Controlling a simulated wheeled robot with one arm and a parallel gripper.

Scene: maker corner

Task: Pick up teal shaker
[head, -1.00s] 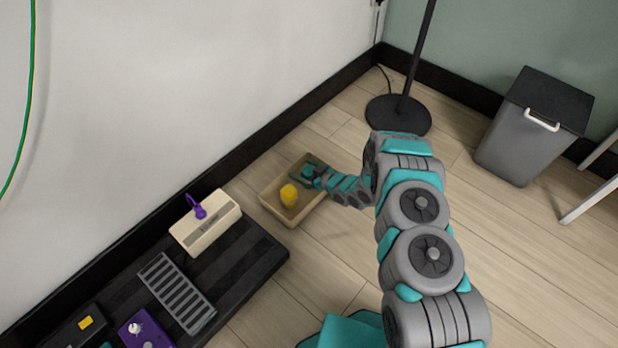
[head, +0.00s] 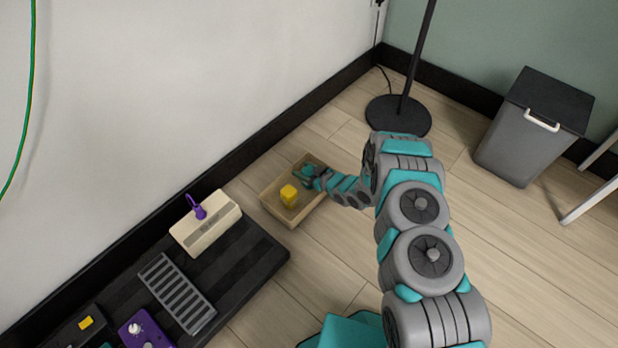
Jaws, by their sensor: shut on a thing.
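My gripper (head: 309,175) is at the far end of the tan box (head: 277,212) on the floor, in the head view. It is shut on a small teal thing, which I take to be the teal shaker. The shaker is mostly hidden by the gripper and hard to tell apart from the gripper's own teal parts.
A black board (head: 250,262) with a cream device (head: 207,227) and several pedals lies left of the box, along the wall. A lamp base (head: 398,115) and a grey bin (head: 532,128) stand behind on the right.

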